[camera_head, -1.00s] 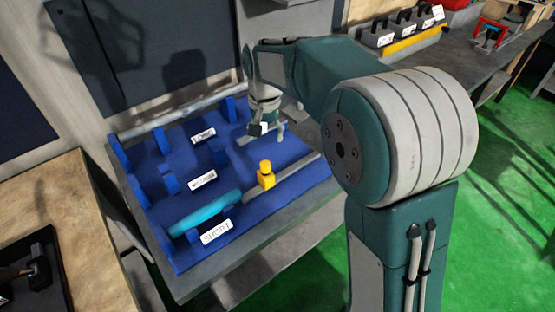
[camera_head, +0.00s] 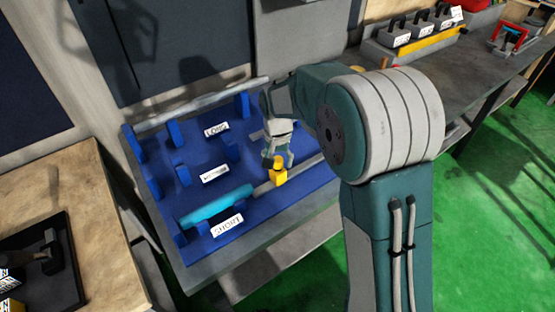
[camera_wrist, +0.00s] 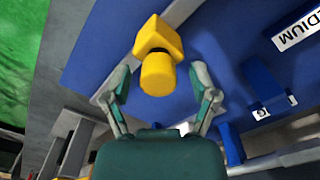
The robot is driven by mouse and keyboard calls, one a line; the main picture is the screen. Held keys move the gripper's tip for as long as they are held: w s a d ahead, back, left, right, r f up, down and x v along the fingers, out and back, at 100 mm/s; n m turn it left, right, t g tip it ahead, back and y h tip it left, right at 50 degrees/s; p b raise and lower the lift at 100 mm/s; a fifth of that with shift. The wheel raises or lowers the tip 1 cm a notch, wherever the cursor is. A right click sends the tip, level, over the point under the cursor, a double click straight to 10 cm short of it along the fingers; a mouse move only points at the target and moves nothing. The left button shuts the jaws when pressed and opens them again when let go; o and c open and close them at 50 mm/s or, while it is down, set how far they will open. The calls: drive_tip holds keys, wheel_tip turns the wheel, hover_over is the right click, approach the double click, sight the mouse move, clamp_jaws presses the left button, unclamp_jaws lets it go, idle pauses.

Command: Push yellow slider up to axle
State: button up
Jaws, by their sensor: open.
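The yellow slider (camera_head: 279,173) sits on a grey rail (camera_head: 304,171) at the right side of the blue board (camera_head: 245,232). My gripper (camera_head: 276,163) is just above and behind it in the head view. In the wrist view the slider (camera_wrist: 157,65) is between the two open fingers (camera_wrist: 158,92), with a gap to each side. I cannot tell whether a finger touches it. The cyan axle (camera_head: 216,205) lies in blue holders in the front row, by the SHORT label (camera_head: 227,225), left of the slider and apart from it.
Grey rod (camera_head: 205,106) lies along the back row. Blue uprights (camera_head: 233,151) and the MEDIUM label (camera_head: 215,172) stand left of my gripper. A wooden bench (camera_head: 62,205) is at left. Grey weights with handles (camera_head: 422,27) stand on the far counter.

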drive_tip(key=shift+a, duration=0.1)
drive_tip(key=c, duration=0.5)
clamp_jaws()
drive_tip(key=s+a, duration=0.1)
drive_tip(key=a, duration=0.1)
drive_tip(key=s+a, duration=0.1)
drive_tip(key=a, duration=0.1)
drive_tip(key=s+a, duration=0.2)
drive_tip(key=shift+s, duration=0.1)
drive_tip(key=shift+d, duration=0.15)
drive_tip(key=shift+o, duration=1)
unclamp_jaws()
drive_tip(key=o, duration=0.3)
drive_tip(key=shift+s, duration=0.1)
drive_tip(key=shift+a, duration=0.35)
